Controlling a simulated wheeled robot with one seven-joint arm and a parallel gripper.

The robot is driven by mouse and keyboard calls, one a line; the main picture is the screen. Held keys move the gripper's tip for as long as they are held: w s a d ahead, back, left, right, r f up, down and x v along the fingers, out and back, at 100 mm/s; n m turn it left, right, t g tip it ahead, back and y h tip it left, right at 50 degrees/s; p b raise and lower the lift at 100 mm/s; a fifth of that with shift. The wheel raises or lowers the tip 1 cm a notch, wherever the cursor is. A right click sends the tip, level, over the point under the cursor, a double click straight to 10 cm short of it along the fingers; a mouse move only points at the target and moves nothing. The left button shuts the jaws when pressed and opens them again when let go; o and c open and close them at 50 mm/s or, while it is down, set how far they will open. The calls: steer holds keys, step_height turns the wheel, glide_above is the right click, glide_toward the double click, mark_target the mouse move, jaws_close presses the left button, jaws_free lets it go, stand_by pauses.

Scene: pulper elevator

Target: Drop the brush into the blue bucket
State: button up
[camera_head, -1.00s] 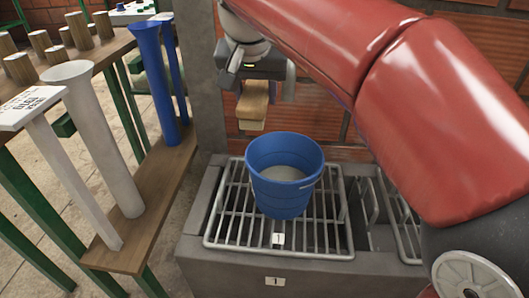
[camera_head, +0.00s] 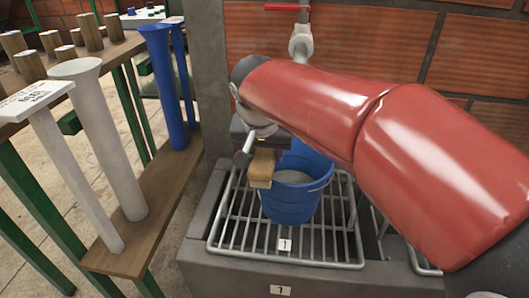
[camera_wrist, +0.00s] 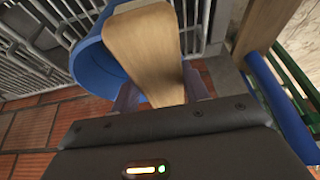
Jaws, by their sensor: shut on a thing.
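The blue bucket (camera_head: 292,201) stands upright on a metal grate in the head view, with something pale inside; its upper rim is partly hidden by my arm. My gripper (camera_head: 254,155) is shut on the wooden brush (camera_head: 262,168), which hangs in front of the bucket's left rim in the picture. In the wrist view the brush (camera_wrist: 145,48) sticks out between my gripper's fingers (camera_wrist: 165,95) and overlaps the blue bucket (camera_wrist: 92,62) behind it. Bristles cannot be made out.
The metal grate (camera_head: 232,225) tops a grey stone basin. A wooden rack (camera_head: 150,205) with white and blue funnels stands at the left. A tap (camera_head: 300,42) with a red handle is on the brick wall behind.

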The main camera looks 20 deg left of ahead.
steer(key=shift+f+b, duration=0.5)
steer(key=shift+f, duration=0.05)
steer(key=o, duration=1)
steer(key=shift+c, duration=0.2)
steer(key=shift+r, duration=0.1)
steer(key=shift+r+p, duration=0.3)
steer(key=shift+p, duration=0.05)
steer(key=p+v, duration=0.2)
steer(key=v, duration=1)
steer(key=shift+r, duration=0.25)
